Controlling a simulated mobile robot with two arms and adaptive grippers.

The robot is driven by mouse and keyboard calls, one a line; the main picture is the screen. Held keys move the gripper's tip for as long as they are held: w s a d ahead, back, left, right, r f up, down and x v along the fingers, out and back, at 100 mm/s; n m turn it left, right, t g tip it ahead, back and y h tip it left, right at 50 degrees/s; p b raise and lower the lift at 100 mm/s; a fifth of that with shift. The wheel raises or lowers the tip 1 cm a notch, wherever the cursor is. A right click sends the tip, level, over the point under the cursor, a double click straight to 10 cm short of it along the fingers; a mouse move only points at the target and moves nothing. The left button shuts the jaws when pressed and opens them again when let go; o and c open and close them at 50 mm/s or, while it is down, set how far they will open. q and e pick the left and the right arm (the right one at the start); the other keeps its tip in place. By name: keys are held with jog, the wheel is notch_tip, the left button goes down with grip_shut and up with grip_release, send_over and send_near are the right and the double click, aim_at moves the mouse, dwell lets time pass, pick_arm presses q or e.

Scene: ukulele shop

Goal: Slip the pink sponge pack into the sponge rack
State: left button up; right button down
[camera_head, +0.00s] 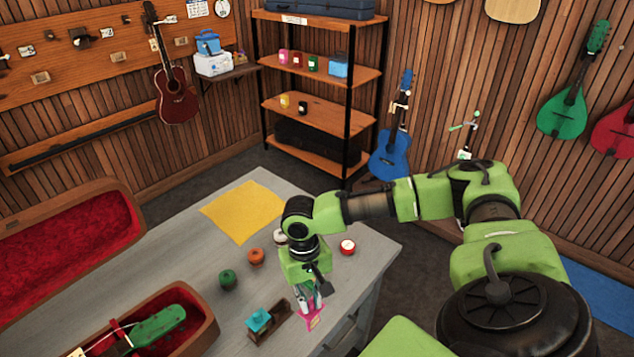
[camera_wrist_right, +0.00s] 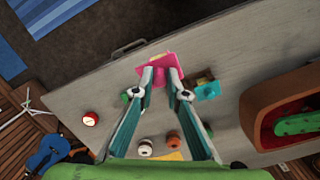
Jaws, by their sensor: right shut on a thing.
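The pink sponge pack (camera_head: 314,321) is held in the fingers of my right gripper (camera_head: 311,300), near the front edge of the table. In the right wrist view, the pack (camera_wrist_right: 159,68) sits between the tips of my right gripper (camera_wrist_right: 160,82), which is shut on it. The sponge rack (camera_head: 284,318) is a small brown wooden box on the table, just left of the pack in the head view. A teal pack (camera_head: 258,319) stands in its left part; the right part looks empty. The teal pack also shows in the right wrist view (camera_wrist_right: 208,90). My left gripper is not in view.
A green jar (camera_head: 228,280), an orange jar (camera_head: 256,257) and a red-and-white round tin (camera_head: 347,247) stand on the grey table (camera_head: 190,262). A yellow cloth (camera_head: 243,211) lies at the back. An open red-lined case (camera_head: 185,345) is left of the rack.

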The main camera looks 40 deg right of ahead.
jog(key=shift+w+a, duration=0.1)
jog(key=shift+w, duration=0.9)
jog(key=w+f+b, duration=0.1)
jog(key=w+b, duration=0.5)
jog(key=w, duration=0.5)
jog(key=shift+w+a+f+b, duration=0.1)
jog(key=shift+a+f+b, duration=0.05)
jog(key=shift+f+b, duration=1)
jog(key=shift+a+f+b, duration=0.15)
jog(key=shift+f+b, duration=0.55)
jog(key=shift+f, duration=0.8)
jog(key=shift+w+a+f+b, duration=0.1)
jog(key=shift+a+f+b, duration=0.05)
jog(key=shift+f+b, duration=1)
jog(key=shift+f, duration=0.2)
jog(key=c, duration=1.9)
grip_release()
